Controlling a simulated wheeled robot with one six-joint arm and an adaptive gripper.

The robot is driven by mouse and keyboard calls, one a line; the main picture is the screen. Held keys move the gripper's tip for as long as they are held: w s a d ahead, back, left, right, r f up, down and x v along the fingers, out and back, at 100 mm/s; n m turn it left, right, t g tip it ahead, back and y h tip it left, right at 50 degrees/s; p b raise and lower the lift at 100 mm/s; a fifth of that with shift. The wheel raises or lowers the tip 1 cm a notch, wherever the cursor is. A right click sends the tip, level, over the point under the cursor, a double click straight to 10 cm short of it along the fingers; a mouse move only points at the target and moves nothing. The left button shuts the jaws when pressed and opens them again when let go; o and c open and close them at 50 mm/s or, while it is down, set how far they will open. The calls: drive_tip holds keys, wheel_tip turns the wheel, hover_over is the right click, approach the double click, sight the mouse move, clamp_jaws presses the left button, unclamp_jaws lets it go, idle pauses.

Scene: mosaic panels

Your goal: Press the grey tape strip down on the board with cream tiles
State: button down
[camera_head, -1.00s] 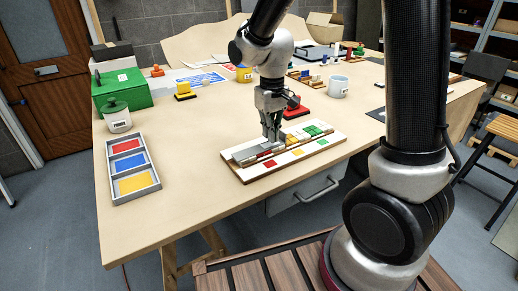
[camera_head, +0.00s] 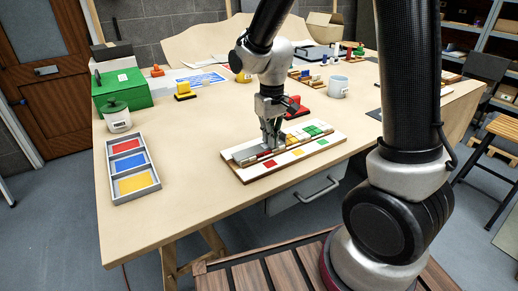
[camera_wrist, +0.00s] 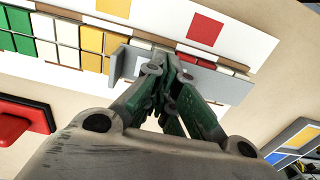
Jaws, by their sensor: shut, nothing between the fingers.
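The white board (camera_head: 318,149) lies near the front edge of the table, bearing cream, yellow, green and red tiles. It also shows in the wrist view (camera_wrist: 235,40). The grey tape strip (camera_wrist: 225,86) lies along the tile row at the red-tile end of the board, with a raised grey end beside the yellow tiles. In the head view the strip (camera_head: 246,152) is partly behind my fingers. My gripper (camera_head: 271,147) is shut and empty, pointing down over the strip. Its fingertips (camera_wrist: 165,62) overlap the strip; whether they touch it I cannot tell.
A grey tray (camera_head: 110,172) with red, blue and yellow compartments stands left of the board. A red block (camera_head: 298,108) sits just behind the board. A white mug (camera_head: 338,87), a green box (camera_head: 122,90) and a labelled pot (camera_head: 117,120) stand farther back. Table between tray and board is clear.

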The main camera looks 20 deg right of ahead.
drive_tip(key=shift+f, duration=0.1)
idle(0.3)
wheel_tip(320, 180, up, 8)
idle(0.8)
drive_tip(key=s+d+r+m+t, duration=0.1)
drive_tip(key=s+d+r, duration=0.3)
drive_tip(key=s, duration=0.5)
drive_tip(key=s+d+r+m+t, duration=0.2)
drive_tip(key=s+d+r, duration=0.3)
drive_tip(key=s+d, duration=0.4)
drive_tip(key=shift+s+d+r+t, duration=0.15)
drive_tip(key=shift+s+r+t, duration=0.15)
drive_tip(key=shift+s+t, duration=0.45)
